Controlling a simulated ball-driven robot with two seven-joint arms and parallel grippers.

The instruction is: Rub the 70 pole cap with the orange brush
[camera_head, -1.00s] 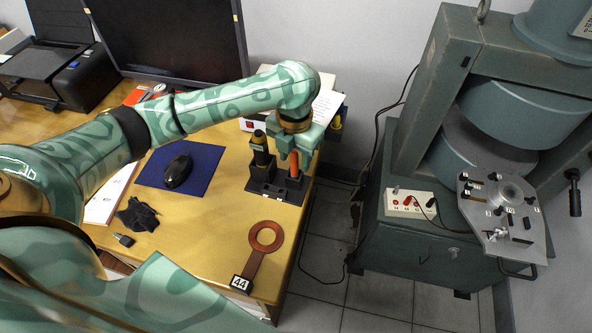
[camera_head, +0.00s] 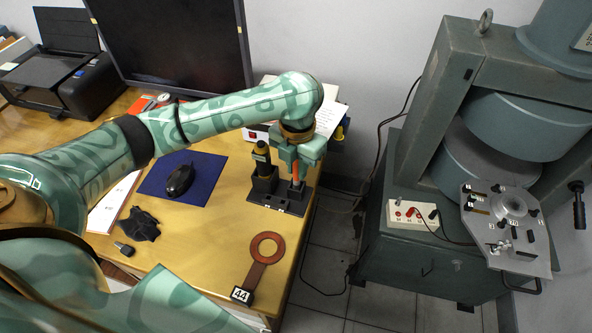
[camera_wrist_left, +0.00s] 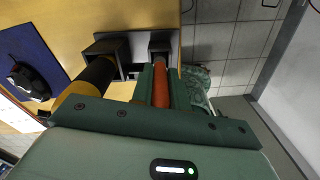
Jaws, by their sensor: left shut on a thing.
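My left gripper (camera_head: 297,170) is shut on the orange brush (camera_head: 296,172), around its upright handle at the right side of a dark stand (camera_head: 290,205). The handle also shows between the fingers in the left wrist view (camera_wrist_left: 160,88). Its lower end is at the stand's socket; I cannot tell if it is clear of it. A black and yellow tool (camera_head: 261,158) stands in the same stand, beside the brush. A grey plate (camera_head: 535,262) at the right carries a round grey piece (camera_head: 511,206); a small label near it seems to read 70. My right gripper is not in view.
A copper ring paddle (camera_head: 266,249) marked 44 lies at the table's right edge. A mouse (camera_head: 180,181) on a blue mat and a black cloth (camera_head: 142,224) lie left. A floor gap with a cable separates the table from the green magnet frame (camera_head: 445,105).

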